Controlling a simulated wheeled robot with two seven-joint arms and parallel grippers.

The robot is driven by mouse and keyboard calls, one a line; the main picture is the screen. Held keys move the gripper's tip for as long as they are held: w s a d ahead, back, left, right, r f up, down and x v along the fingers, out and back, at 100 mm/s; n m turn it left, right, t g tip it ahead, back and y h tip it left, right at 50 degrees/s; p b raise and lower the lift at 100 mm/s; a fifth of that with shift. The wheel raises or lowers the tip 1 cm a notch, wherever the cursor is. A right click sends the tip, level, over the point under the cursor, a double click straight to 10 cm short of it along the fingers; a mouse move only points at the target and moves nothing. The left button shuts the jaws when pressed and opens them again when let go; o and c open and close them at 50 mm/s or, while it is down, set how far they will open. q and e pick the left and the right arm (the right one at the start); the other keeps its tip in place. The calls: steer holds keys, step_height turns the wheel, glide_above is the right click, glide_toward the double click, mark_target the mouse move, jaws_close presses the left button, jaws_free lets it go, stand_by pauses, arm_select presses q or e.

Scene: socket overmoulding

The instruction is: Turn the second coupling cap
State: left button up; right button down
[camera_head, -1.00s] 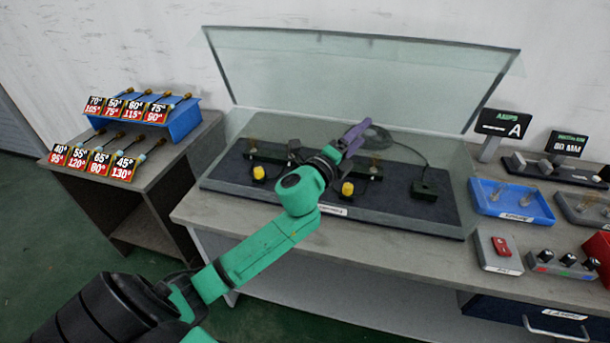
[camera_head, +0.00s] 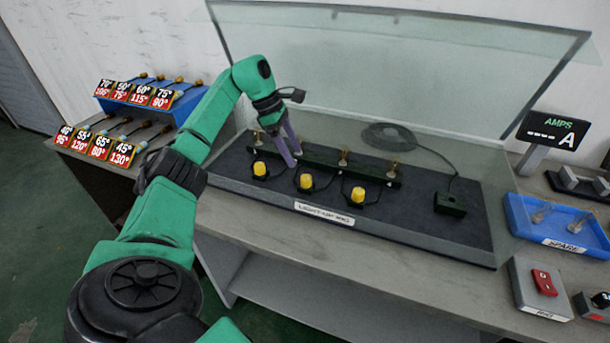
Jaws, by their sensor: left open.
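A dark rig with a black rail (camera_head: 325,158) lies on the bench, with several brass fittings standing along the rail. Three yellow caps sit in front of it: a left one (camera_head: 260,169), a middle one (camera_head: 305,181) and a right one (camera_head: 357,194). Which part is the coupling cap is not marked. My left gripper (camera_head: 295,159) is open, its purple fingers pointing down at the rail's left part, above and behind the middle yellow cap. The fingers partly hide a brass fitting there; I cannot tell whether they touch it. My right gripper is out of view.
A raised clear lid (camera_head: 400,60) stands behind the rig. A black block (camera_head: 450,204) with a cable is at the rig's right. A blue tray (camera_head: 518,214), an AMPS display (camera_head: 553,131) and a red switch (camera_head: 543,282) are further right. Tagged probes on a blue rack (camera_head: 190,102) stand left.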

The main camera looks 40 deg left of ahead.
mark_target(306, 177)
arm_select(q)
steer(key=x, duration=0.8)
steer(key=shift+d+f+p, duration=0.15)
steer(key=shift+p, duration=0.2)
steer(key=shift+w, duration=0.1)
steer(key=shift+c, duration=0.3)
jaws_close()
